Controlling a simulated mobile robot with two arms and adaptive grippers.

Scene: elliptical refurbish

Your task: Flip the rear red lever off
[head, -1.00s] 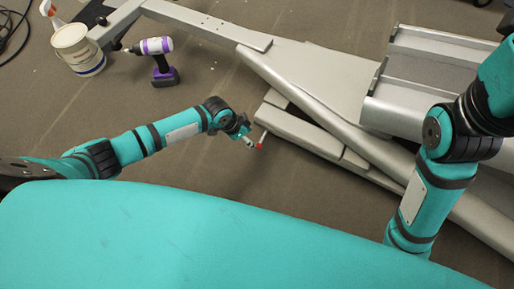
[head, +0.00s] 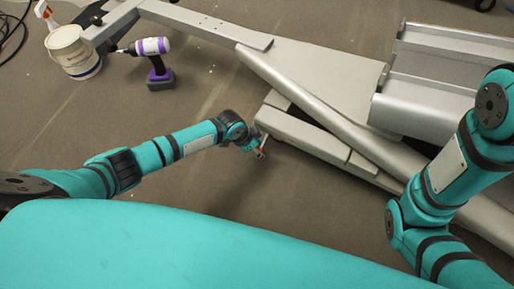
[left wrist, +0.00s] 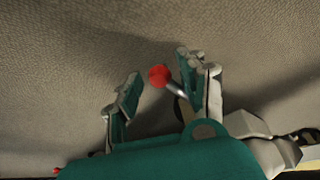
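A red ball knob (left wrist: 158,76) on a short metal lever shows in the left wrist view, between the two fingers of my left gripper (left wrist: 158,70). It lies nearer the right finger, and a gap shows between it and the left finger. The gripper is open. In the head view, my left gripper (head: 256,148) is at the near left end of the grey frame, with the red knob (head: 261,154) at its fingertips. Whether a finger touches the lever is unclear. My right arm shows at the right, but its gripper is out of view.
The grey metal frame (head: 305,65) with its long tube runs across the floor. A purple and white drill (head: 155,60) and a white bucket (head: 72,52) stand at the upper left. A second small red spot (left wrist: 57,171) shows low in the left wrist view. Bare floor surrounds my left forearm.

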